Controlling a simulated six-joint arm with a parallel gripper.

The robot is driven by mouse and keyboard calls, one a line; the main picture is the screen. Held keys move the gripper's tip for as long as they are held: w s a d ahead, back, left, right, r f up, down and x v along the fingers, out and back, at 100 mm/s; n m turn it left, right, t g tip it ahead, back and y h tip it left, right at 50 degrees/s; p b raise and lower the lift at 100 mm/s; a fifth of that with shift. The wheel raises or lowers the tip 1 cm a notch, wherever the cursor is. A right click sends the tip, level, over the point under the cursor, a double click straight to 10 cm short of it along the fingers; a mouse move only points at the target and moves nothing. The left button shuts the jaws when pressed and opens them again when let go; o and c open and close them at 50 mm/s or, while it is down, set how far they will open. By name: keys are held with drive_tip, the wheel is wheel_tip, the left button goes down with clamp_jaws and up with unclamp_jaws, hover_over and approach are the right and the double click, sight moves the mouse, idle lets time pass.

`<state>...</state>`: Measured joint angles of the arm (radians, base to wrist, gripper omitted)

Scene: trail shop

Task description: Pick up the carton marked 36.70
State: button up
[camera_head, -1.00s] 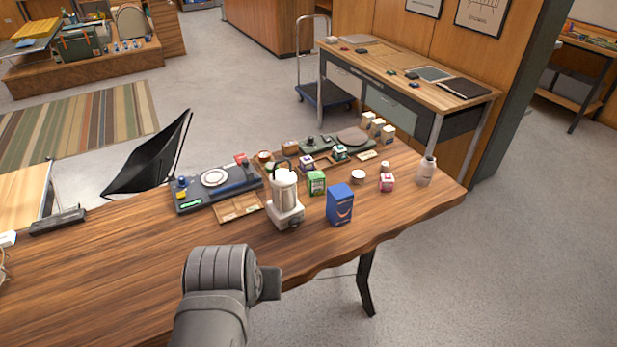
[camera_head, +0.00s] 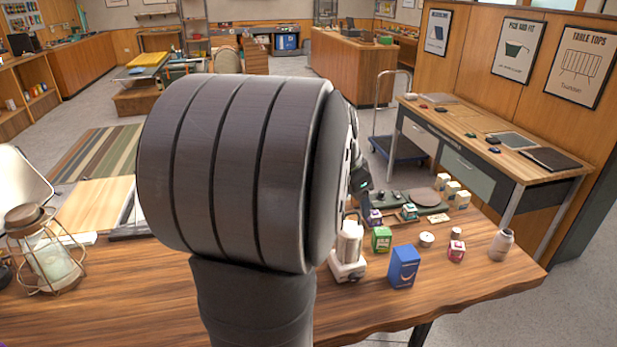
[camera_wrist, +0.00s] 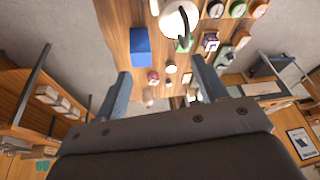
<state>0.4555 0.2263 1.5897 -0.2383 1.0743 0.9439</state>
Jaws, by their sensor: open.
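No marking 36.70 can be read on any carton. Small cartons stand on the wooden table: a green one (camera_head: 381,239), a pink one (camera_head: 456,250), a purple one (camera_head: 375,217), a teal one (camera_head: 409,212), and several cream ones (camera_head: 452,190) at the back right. A larger blue box (camera_head: 403,267) stands near the front edge. In the wrist view, my gripper (camera_wrist: 162,86) is open and empty above the table, with the pink carton (camera_wrist: 152,77) and the blue box (camera_wrist: 140,47) beyond its fingers. In the head view my arm hides most of the gripper.
A white blender-like appliance (camera_head: 348,252) stands left of the green carton. A round white tub (camera_head: 426,239) and a pale bottle (camera_head: 501,244) stand nearby. A wire lantern (camera_head: 46,255) is at the far left. Bare tabletop lies along the front.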

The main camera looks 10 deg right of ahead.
drive_tip(key=w+d+f+m+g, duration=0.1)
drive_tip(key=w+d+f+m, duration=0.1)
drive_tip(key=w+d+f, duration=0.4)
drive_tip(key=m+g+h, duration=0.1)
drive_tip(key=m+g, duration=0.1)
drive_tip(key=m, duration=0.1)
approach(382, 231)
drive_tip(key=x, duration=0.7)
drive_tip(key=shift+s+d, duration=0.1)
drive_tip(key=shift+d, duration=0.1)
drive_tip(key=shift+x, duration=2.55)
drive_tip(key=shift+a, duration=0.15)
drive_tip(key=c, duration=1.1)
